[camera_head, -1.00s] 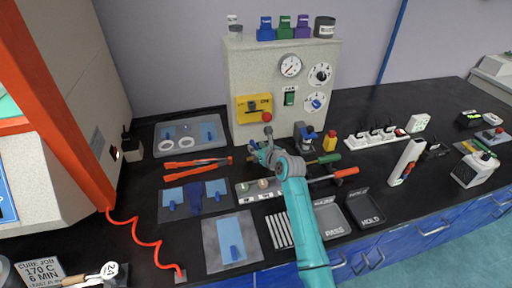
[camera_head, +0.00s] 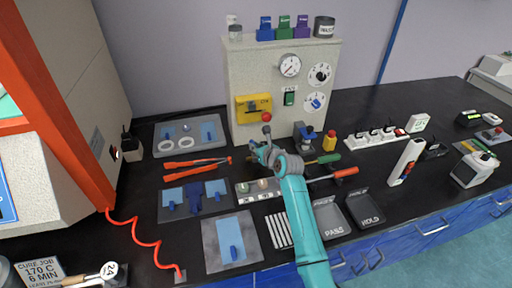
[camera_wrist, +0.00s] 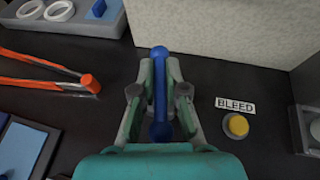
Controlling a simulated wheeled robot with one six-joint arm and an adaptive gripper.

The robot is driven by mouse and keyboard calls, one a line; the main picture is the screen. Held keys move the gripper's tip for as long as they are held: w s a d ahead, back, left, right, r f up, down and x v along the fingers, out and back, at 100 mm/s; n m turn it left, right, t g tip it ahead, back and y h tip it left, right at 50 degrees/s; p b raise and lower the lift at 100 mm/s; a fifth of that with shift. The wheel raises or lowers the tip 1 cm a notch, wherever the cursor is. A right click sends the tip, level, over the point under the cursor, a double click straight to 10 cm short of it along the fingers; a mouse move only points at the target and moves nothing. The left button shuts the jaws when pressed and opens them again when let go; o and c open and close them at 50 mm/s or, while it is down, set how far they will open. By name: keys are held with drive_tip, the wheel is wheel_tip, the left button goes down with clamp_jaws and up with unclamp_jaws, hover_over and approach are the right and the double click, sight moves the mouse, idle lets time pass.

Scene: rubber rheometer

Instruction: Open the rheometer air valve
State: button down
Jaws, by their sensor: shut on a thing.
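A blue bar with rounded ends (camera_wrist: 160,80) stands between my fingers in the wrist view, in line with them; it looks like the air valve's handle. My gripper (camera_wrist: 160,100) is shut on it, one finger on each side. In the head view my gripper (camera_head: 262,150) is low in front of the pale rheometer cabinet (camera_head: 270,75), and the blue bar cannot be made out there. The valve's body is hidden under my gripper. A label reading BLEED (camera_wrist: 235,104) and a yellow button (camera_wrist: 236,126) lie to the right of my gripper.
The cabinet carries a yellow switch box (camera_head: 254,108) with a red knob, a gauge (camera_head: 290,65) and dials. Orange-handled tongs (camera_head: 196,166) lie left of my gripper. A grey tray (camera_head: 190,136) stands behind them.

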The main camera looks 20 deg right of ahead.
drive_tip(key=shift+d+n+y, duration=0.1)
drive_tip(key=shift+n+y, duration=0.2)
drive_tip(key=n+g+y, duration=0.2)
drive_tip(key=n+y, duration=0.2)
drive_tip(key=y, duration=0.1)
drive_tip(key=shift+n, duration=0.3)
drive_tip(key=n+g+y, duration=0.1)
drive_tip(key=n+g, duration=0.1)
drive_tip(key=n+g+y, duration=0.2)
drive_tip(key=n+g, duration=0.1)
drive_tip(key=shift+s+a+g+y, duration=0.1)
drive_tip(key=shift+a+g+y, duration=0.1)
drive_tip(key=shift+g+y, duration=0.1)
drive_tip(key=shift+n, duration=0.3)
drive_tip(key=c, duration=1.2)
unclamp_jaws()
drive_tip(key=v, duration=1.2)
